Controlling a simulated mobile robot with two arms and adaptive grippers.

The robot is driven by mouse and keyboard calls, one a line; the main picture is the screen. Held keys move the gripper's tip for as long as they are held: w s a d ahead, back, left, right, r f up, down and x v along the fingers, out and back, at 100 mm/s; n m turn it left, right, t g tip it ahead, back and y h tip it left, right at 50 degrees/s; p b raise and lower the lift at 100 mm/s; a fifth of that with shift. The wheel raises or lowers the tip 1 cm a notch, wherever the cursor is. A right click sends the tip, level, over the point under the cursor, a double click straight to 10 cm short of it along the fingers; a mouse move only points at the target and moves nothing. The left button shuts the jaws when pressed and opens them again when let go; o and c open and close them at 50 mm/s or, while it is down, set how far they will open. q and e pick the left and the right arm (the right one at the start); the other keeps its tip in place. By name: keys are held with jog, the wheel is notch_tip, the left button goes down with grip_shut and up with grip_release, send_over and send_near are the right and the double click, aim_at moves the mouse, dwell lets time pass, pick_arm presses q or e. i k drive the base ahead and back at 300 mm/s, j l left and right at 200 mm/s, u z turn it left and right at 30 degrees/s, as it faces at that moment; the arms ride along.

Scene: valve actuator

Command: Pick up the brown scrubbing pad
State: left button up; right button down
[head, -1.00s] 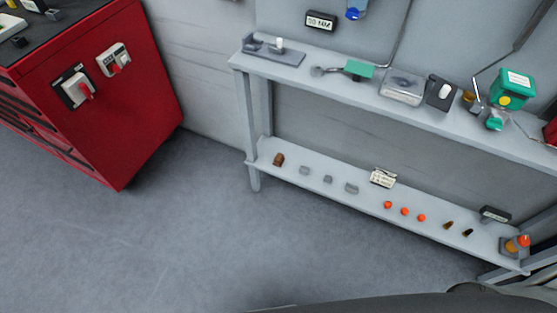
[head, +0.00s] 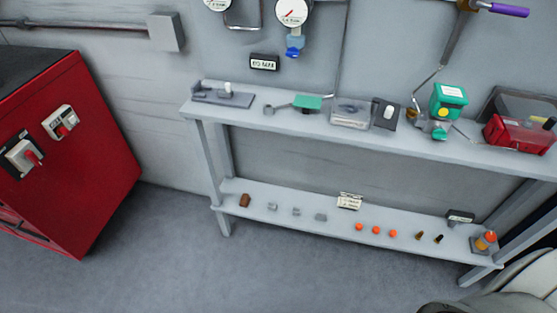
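A small brown block (head: 245,200), which looks like the brown scrubbing pad, sits at the left end of the lower shelf (head: 335,222) of a grey two-level rack. Nothing touches it, and small grey pieces (head: 272,207) lie to its right in a row. Neither of my grippers shows in the head view.
The upper shelf (head: 235,112) hangs above the lower one and holds tools, a green device (head: 446,100) and a red box (head: 518,133). Orange caps (head: 376,230) lie along the lower shelf. A red cabinet (head: 95,150) stands at left. The floor (head: 190,265) before the rack is clear.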

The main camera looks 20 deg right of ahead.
aim_at(245, 200)
jog(key=i+j+z, duration=0.3)
jog(key=i+j, duration=0.2)
jog(key=i, duration=0.3)
jog(key=i+j+z, duration=0.3)
jog(key=i+j, duration=0.4)
